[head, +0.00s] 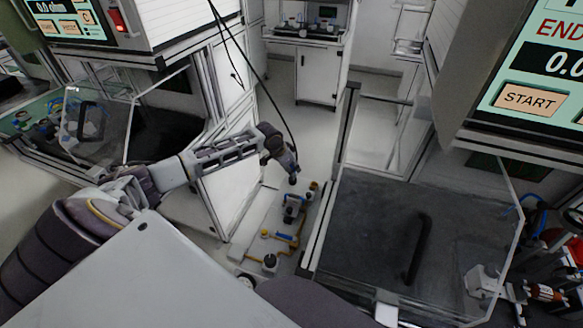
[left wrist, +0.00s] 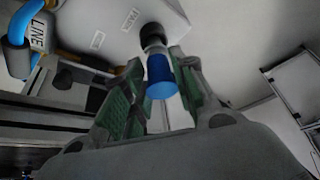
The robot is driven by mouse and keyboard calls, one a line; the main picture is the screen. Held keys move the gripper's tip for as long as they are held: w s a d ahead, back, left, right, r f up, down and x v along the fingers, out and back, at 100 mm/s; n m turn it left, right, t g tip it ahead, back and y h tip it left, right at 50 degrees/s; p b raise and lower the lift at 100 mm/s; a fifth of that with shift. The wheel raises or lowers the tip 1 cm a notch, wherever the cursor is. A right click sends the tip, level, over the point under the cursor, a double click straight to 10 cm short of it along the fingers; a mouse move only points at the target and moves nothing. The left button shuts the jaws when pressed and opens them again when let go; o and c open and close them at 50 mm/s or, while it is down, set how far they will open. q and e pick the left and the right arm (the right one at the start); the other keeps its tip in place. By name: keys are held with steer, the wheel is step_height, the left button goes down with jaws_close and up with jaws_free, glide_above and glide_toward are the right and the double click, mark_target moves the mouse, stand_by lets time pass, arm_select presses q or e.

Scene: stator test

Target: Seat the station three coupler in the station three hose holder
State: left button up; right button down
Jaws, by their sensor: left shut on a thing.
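My left gripper (head: 291,174) is at the end of the arm, pointing down above the pipework on a white bench strip. In the left wrist view, its green-padded fingers (left wrist: 163,100) are shut on a blue cylindrical coupler (left wrist: 160,78) with a pale collar. The coupler points at a dark round socket (left wrist: 152,34) on a white labelled block (left wrist: 115,28), which seems to be the hose holder. I cannot tell whether the coupler is inside the socket or just in front of it. A black hose (head: 265,88) hangs down to the gripper. My right gripper is not in view.
Pipework with yellow parts (head: 283,238) and a dark knob (head: 270,262) sits below the gripper. A dark lid with a black handle (head: 416,248) lies right. Pale floor shows beyond.

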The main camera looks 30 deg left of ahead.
arm_select(q)
steer(key=shift+f, duration=0.1)
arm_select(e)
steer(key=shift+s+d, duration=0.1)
arm_select(q)
steer(key=shift+f, duration=0.15)
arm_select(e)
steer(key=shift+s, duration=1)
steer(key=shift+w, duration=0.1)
arm_select(q)
steer(key=shift+f, duration=0.2)
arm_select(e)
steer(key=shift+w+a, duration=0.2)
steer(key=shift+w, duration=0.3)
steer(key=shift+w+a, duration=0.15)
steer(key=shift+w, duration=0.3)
